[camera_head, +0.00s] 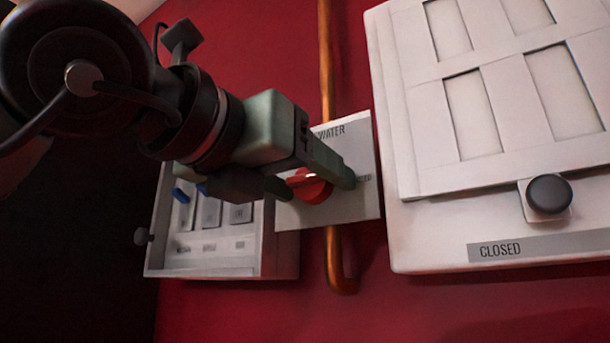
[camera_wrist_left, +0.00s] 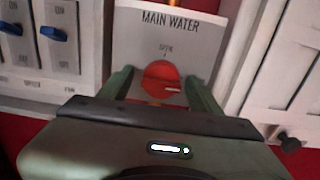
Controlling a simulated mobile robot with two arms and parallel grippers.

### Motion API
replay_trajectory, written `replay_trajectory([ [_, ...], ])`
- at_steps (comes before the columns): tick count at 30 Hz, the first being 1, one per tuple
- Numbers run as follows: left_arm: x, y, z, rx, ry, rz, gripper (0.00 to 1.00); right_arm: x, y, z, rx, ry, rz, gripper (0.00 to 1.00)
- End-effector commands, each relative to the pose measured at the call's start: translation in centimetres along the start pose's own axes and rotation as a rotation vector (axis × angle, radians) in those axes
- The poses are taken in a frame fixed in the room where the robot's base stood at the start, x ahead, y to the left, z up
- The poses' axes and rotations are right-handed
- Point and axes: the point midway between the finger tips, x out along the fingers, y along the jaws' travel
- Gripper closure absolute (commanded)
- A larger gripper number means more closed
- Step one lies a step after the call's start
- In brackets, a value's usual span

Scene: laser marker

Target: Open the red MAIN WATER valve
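The red MAIN WATER valve (camera_head: 318,191) is a round knob on a white plate (camera_head: 350,208) in the middle of the head view. In the left wrist view the valve (camera_wrist_left: 161,79) sits below the MAIN WATER label, with a smaller OPEN label just above it. A pale mark shows at its lower right. My left gripper (camera_head: 313,186) reaches in from the upper left, with one finger on each side of the valve. In the left wrist view the fingers (camera_wrist_left: 158,86) stand apart with gaps beside the knob. The fingers partly cover the plate. My right gripper is not in view.
A copper pipe (camera_head: 327,60) runs vertically behind the plate on the red wall. A white switch box (camera_head: 277,262) with blue-tipped switches is on the left. A white panelled cabinet (camera_head: 430,225) with a black knob (camera_head: 549,193) and a CLOSED label stands close on the right.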

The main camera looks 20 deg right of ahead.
Motion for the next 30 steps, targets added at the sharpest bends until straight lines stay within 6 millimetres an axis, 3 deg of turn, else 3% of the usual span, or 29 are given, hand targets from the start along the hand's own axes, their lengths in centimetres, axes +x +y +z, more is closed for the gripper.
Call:
replay_trajectory([
  [1,0.0,0.0,0.0,0.000,0.000,0.000,0.47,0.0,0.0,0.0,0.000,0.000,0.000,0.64],
  [6,0.0,0.0,0.0,0.000,0.000,0.000,0.95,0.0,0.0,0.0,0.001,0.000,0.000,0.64],
  [7,0.0,0.0,0.0,0.000,0.000,0.000,0.98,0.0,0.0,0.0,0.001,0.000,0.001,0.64],
  [17,0.0,0.0,-0.2,-0.050,-0.001,0.000,0.98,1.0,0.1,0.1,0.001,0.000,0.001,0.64],
  [30,-0.1,-0.1,-0.5,-0.385,-0.003,0.000,0.98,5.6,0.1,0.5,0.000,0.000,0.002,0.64],
])
